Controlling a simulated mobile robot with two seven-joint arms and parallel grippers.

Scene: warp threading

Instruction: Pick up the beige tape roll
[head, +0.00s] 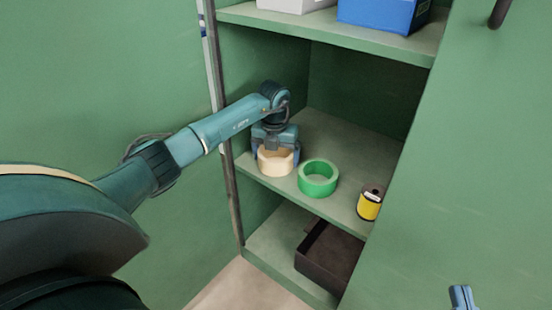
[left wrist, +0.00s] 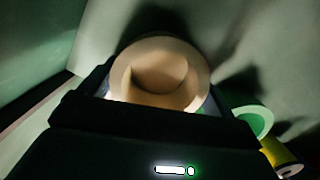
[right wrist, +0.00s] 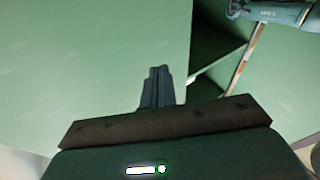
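The beige tape roll (head: 276,162) sits at the front left of the cabinet's middle shelf. My left gripper (head: 276,150) is over it from above, with one finger on each side of the roll. In the left wrist view the roll (left wrist: 160,100) lies between the spread fingers (left wrist: 158,88), with a narrow strip of inner finger face showing at each side. The roll's underside is hidden. My right gripper (right wrist: 158,86) is shut and empty, in front of the green cabinet surface; its tip (head: 461,296) shows at the bottom right of the head view.
A green tape roll (head: 318,178) stands just right of the beige one. A yellow and black spool (head: 370,203) is further right on the shelf (head: 340,140). A dark bin (head: 328,255) is below. A blue box (head: 385,12) is on the upper shelf. The cabinet's post (head: 226,150) is left.

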